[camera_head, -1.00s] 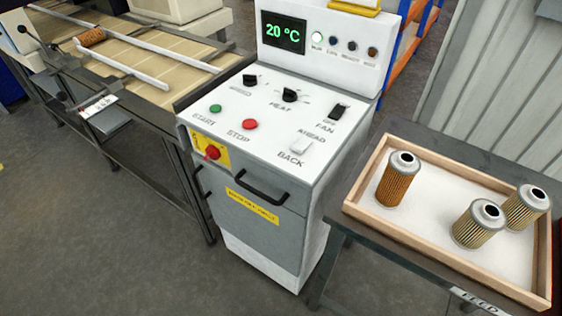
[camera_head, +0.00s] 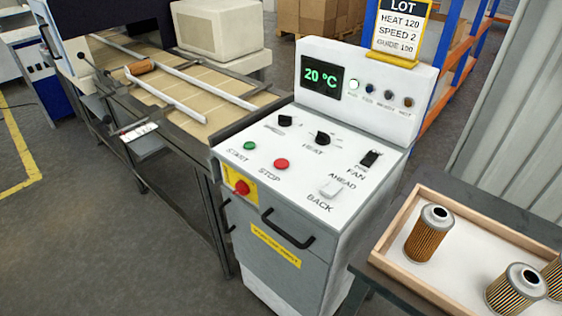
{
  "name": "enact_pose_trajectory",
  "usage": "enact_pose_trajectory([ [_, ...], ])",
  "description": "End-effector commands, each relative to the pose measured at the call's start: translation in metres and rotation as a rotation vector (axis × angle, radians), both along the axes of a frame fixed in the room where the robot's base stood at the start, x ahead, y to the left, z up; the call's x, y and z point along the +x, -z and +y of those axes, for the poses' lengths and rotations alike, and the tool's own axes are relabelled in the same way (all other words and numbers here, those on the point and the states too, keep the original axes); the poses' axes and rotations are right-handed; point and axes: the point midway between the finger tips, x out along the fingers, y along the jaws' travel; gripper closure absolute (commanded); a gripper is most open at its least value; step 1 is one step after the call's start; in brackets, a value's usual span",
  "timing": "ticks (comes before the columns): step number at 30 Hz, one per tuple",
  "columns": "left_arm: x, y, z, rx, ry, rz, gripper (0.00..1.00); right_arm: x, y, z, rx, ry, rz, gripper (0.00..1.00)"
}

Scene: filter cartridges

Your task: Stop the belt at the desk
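The control desk (camera_head: 262,185) stands in the middle of the head view. Its red STOP button (camera_head: 282,164) is on the sloped top, right of the green START button (camera_head: 249,145). A larger red knob on a yellow plate (camera_head: 242,187) is on the front face. The display (camera_head: 321,77) reads 20 °C, and the white lamp (camera_head: 354,84) beside it looks unlit. Neither gripper is in view.
A wooden tray (camera_head: 392,268) with filter cartridges (camera_head: 429,233) sits on a dark table at the right. A LOT sign (camera_head: 401,27) tops the desk, reading heat 120, speed 2, guide 100. Open grey floor lies at the front left.

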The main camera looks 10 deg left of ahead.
Motion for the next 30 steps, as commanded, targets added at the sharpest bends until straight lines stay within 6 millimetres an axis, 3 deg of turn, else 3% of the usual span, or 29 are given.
enact_pose_trajectory([
  [1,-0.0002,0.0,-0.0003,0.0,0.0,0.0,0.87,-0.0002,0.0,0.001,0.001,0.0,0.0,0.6],
  [4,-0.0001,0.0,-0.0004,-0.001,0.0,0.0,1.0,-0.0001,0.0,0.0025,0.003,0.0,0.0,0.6],
  [30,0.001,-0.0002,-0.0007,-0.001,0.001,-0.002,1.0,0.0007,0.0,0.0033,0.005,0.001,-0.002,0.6],
])
